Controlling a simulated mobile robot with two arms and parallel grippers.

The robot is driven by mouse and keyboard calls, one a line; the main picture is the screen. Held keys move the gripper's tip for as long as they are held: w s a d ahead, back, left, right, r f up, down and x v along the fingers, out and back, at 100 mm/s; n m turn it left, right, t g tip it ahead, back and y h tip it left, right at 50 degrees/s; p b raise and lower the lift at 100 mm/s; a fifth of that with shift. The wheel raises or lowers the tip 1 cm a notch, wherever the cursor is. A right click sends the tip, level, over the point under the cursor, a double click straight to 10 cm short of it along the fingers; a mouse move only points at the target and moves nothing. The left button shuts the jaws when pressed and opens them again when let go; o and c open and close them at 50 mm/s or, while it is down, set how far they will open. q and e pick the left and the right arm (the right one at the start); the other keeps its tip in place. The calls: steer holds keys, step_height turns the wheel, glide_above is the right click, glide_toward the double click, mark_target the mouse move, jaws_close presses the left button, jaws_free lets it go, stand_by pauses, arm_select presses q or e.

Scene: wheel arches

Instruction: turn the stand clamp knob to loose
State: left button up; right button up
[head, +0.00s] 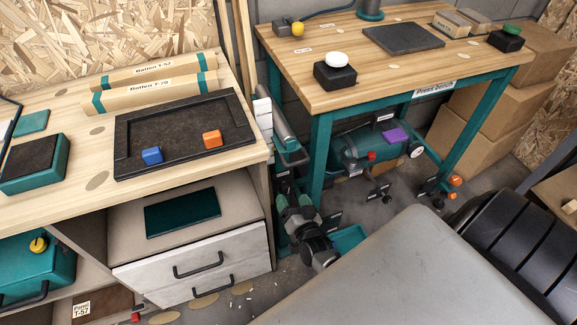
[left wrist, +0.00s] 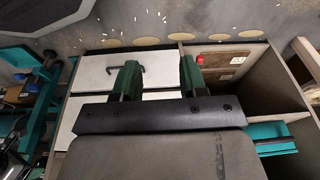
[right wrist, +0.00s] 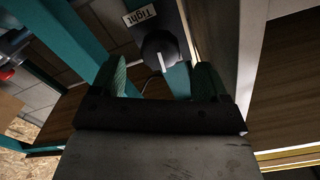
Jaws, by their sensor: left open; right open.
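The dark round clamp knob (right wrist: 158,48) shows in the right wrist view, on a dark plate beside a label reading "Tight" (right wrist: 139,16). A pale line on the knob points down in that picture, away from the label. My right gripper (right wrist: 162,72) is open, its green fingers on either side of the knob's lower part; I cannot tell whether they touch it. In the head view my right gripper (head: 291,203) is low between the two benches, and I cannot make out the knob there. My left gripper (left wrist: 157,66) is open and empty, with white drawer fronts behind it.
The press bench (head: 418,93) stands at the right, with a green tank (head: 350,150) beneath it. The left workbench (head: 215,181) has a dark tray (head: 120,145) on top and a drawer (head: 185,265) below. Cardboard boxes (head: 490,115) are stacked at far right.

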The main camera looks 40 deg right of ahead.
arm_select(q)
steer(key=f, duration=0.1)
steer(key=s+f, duration=0.1)
steer(key=f, duration=0.1)
steer(key=shift+s+a+p, duration=0.1)
steer(key=shift+s+p, duration=0.1)
steer(key=shift+p, duration=0.1)
arm_select(e)
steer(key=v, duration=0.6)
arm_select(q)
steer(key=shift+r, duration=0.1)
arm_select(e)
steer(key=shift+a, duration=0.1)
